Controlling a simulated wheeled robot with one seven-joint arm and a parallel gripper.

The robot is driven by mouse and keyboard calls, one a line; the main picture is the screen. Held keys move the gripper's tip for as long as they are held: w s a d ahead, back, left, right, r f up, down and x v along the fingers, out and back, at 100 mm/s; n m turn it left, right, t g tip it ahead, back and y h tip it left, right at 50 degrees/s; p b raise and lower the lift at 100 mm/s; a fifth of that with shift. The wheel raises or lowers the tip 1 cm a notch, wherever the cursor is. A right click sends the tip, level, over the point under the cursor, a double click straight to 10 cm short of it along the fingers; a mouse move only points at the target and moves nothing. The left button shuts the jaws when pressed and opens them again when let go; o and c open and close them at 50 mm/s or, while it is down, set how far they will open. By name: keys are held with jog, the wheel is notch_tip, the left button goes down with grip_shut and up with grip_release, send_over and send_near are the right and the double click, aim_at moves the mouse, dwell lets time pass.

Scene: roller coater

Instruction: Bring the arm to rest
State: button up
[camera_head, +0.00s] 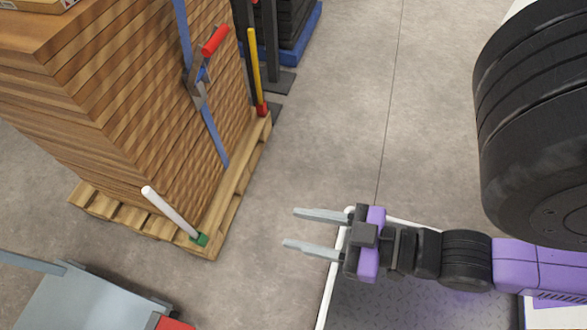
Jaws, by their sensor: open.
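My gripper (290,230) is in the lower middle of the head view. Its two grey fingers point left and are apart, with nothing between them. It hangs over the left edge of a dark metal platform, with bare floor below the fingertips. My arm (465,262), black and purple, stretches from the gripper to the right edge of the view. A large black rounded part fills the upper right, and part of the platform is hidden behind the arm.
A strapped stack of wooden boards (130,95) stands on a wooden pallet (225,215) at the left. A grey metal piece (85,300) is at bottom left. The concrete floor (340,110) between is clear.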

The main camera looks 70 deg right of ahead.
notch_tip(320, 180, up, 30)
jog(key=p, duration=2.9)
jog(key=shift+f+p, duration=0.2)
jog(key=shift+p, duration=0.1)
